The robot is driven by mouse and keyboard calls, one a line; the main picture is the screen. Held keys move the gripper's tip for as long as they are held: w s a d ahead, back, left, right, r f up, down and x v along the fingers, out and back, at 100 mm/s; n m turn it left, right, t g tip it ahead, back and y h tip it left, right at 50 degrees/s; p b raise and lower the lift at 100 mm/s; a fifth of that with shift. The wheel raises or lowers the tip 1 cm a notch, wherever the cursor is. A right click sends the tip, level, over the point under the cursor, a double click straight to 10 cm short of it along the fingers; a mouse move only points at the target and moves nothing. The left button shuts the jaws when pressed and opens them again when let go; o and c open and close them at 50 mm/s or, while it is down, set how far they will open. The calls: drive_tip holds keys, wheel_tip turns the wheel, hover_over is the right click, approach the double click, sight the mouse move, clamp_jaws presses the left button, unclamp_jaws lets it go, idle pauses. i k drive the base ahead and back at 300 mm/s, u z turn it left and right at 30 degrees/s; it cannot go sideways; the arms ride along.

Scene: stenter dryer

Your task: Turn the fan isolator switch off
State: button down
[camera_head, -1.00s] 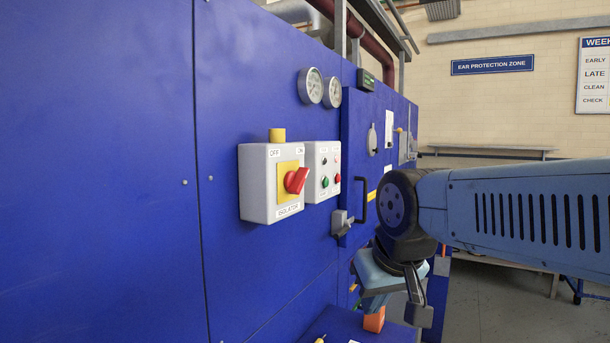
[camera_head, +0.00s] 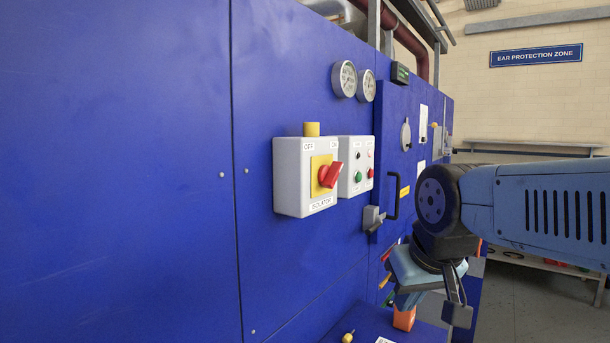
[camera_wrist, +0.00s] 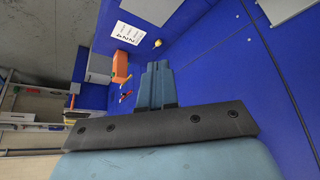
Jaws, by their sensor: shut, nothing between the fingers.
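The fan isolator is a light grey box (camera_head: 292,180) on the blue machine wall in the head view. Its red handle (camera_head: 329,174) sits on a yellow plate, its grip tilted up and right towards the ON label; OFF is at the upper left. My gripper (camera_wrist: 158,68) is shut and empty in the wrist view, its two fingers together. It is below and to the right of the isolator in the head view, well apart from it, its fingertips hard to make out there. The isolator is not seen in the wrist view.
A small button box (camera_head: 357,168) is right beside the isolator. Two gauges (camera_head: 345,79) are above. A door with a black handle (camera_head: 394,202) and a grey latch (camera_head: 373,219) lies towards my arm. An orange block (camera_wrist: 121,66) lies below on a blue surface. The wall left of the isolator is bare.

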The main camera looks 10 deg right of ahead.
sight(327, 175)
drive_tip(key=z, duration=0.6)
drive_tip(key=k, duration=1.25)
drive_tip(key=u, duration=0.85)
drive_tip(key=i, duration=1.05)
